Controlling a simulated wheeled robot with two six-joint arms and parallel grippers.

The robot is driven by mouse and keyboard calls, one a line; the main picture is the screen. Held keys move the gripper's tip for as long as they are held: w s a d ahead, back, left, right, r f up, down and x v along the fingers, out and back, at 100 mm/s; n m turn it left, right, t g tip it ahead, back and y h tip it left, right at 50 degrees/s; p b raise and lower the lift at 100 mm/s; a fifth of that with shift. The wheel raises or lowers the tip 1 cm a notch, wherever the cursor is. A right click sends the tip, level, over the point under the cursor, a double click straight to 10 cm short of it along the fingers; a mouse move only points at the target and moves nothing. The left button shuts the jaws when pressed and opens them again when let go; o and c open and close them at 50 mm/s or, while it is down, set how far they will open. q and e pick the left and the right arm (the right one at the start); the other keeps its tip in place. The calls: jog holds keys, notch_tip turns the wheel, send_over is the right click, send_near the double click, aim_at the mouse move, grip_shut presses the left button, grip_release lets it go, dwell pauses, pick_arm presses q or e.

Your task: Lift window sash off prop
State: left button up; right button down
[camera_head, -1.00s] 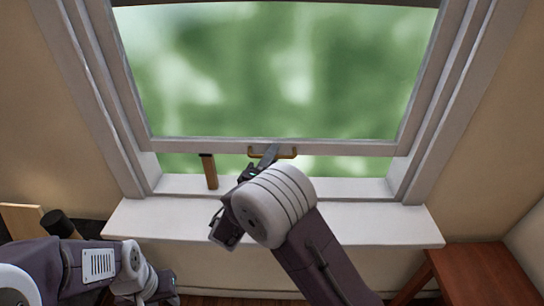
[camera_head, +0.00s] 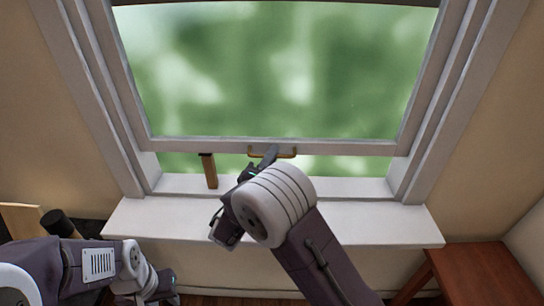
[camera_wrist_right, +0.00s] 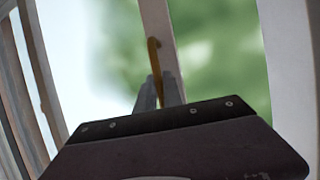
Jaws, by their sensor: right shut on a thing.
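The window sash (camera_head: 350,148) is a grey-white frame held partly raised, with an open gap under its bottom rail. A brown wooden prop (camera_head: 210,172) with a dark top stands upright on the sill, its top at the rail; I cannot tell whether they touch. A brass handle (camera_head: 288,154) is fixed to the rail, right of the prop. My right gripper (camera_head: 269,154) is shut on the handle. In the right wrist view the gripper (camera_wrist_right: 160,90) meets the handle (camera_wrist_right: 154,55), partly hiding it. My left arm shows at lower left; its fingers are not visible.
The white window sill (camera_head: 370,222) runs below the gap and is clear to the right of my arm. A reddish wooden table (camera_head: 470,272) stands at lower right. A dark cylindrical thing (camera_head: 60,223) and a light wooden board (camera_head: 20,220) are at the far left.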

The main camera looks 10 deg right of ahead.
dwell(0.6)
notch_tip(320, 180, up, 10)
jog(key=p, duration=0.3)
jog(key=c, duration=1.5)
grip_release()
jog(key=shift+f, duration=0.1)
jog(key=shift+s+a+f, duration=0.1)
jog(key=shift+s+a, duration=0.05)
jog(key=shift+s, duration=0.05)
jog(key=b+v, duration=0.2)
jog(key=v, duration=0.6)
jog(key=shift+s, duration=0.25)
